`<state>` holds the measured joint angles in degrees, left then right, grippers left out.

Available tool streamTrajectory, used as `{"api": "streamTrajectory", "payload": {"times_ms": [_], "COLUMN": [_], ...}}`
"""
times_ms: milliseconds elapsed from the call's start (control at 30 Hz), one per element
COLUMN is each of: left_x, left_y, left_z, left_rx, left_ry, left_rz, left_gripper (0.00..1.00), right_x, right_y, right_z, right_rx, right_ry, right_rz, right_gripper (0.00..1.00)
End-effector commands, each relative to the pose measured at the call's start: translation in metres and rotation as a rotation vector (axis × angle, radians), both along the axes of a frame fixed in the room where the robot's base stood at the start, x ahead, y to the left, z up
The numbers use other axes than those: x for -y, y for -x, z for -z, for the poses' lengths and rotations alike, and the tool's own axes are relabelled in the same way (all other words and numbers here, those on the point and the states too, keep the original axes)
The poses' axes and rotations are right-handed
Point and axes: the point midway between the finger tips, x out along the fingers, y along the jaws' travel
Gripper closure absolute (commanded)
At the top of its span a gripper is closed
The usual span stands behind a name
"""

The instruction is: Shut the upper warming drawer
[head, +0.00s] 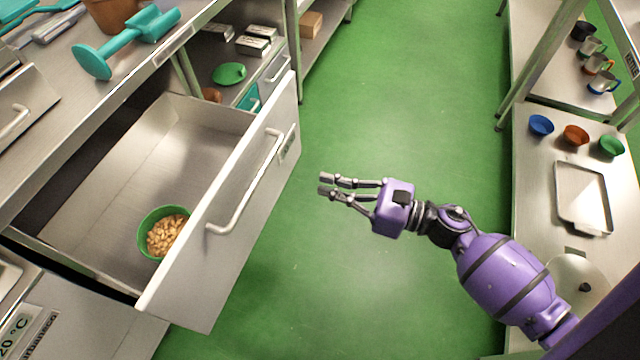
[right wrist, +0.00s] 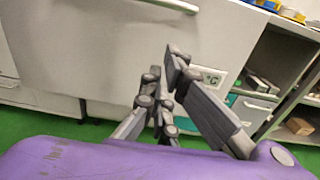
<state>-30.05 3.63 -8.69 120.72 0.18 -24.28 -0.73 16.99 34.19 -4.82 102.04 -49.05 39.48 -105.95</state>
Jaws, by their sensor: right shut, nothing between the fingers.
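A deep metal drawer (head: 188,120), the warming drawer, stands pulled far out of the counter on the left in the head view. Its pale front (head: 222,258) carries a long bar handle (head: 250,185). Inside, near the front, is a green bowl (head: 146,240) of pale nuts. My right gripper (head: 325,184) is shut and empty. It points left at the drawer front, with a gap over the floor between them. In the right wrist view its fingers (right wrist: 170,68) are together before a pale panel (right wrist: 110,45). My left gripper is out of view.
A turquoise mallet-like tool (head: 125,45) lies on the counter above the drawer. The green floor (head: 385,100) is open in the middle. At right, a metal bench holds several bowls (head: 576,135), a tray (head: 583,198) and mugs (head: 598,64).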

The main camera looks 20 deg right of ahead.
Motion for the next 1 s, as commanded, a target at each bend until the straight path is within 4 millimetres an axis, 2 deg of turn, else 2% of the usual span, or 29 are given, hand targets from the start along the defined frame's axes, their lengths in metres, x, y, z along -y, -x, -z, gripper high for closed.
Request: {"api": "streamTrajectory", "payload": {"times_ms": [300, 500, 700, 1000], "left_x": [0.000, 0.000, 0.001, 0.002], "left_y": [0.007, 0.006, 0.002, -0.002], "left_z": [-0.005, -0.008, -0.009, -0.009], "left_rx": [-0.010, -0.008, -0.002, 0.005], "left_ry": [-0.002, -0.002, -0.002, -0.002], "left_rz": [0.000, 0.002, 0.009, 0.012], "left_gripper": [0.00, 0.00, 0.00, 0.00], "right_x": [-0.056, -0.083, -0.096, -0.097], "right_y": [-0.041, -0.060, -0.069, -0.070], "right_z": [-0.003, -0.002, 0.000, 0.000], "right_rx": [0.000, -0.002, -0.003, -0.004], "right_ry": [-0.005, -0.004, -0.004, -0.004], "right_rz": [0.001, 0.002, 0.003, 0.003], "right_gripper": [1.00, 1.00, 1.00, 1.00]}}
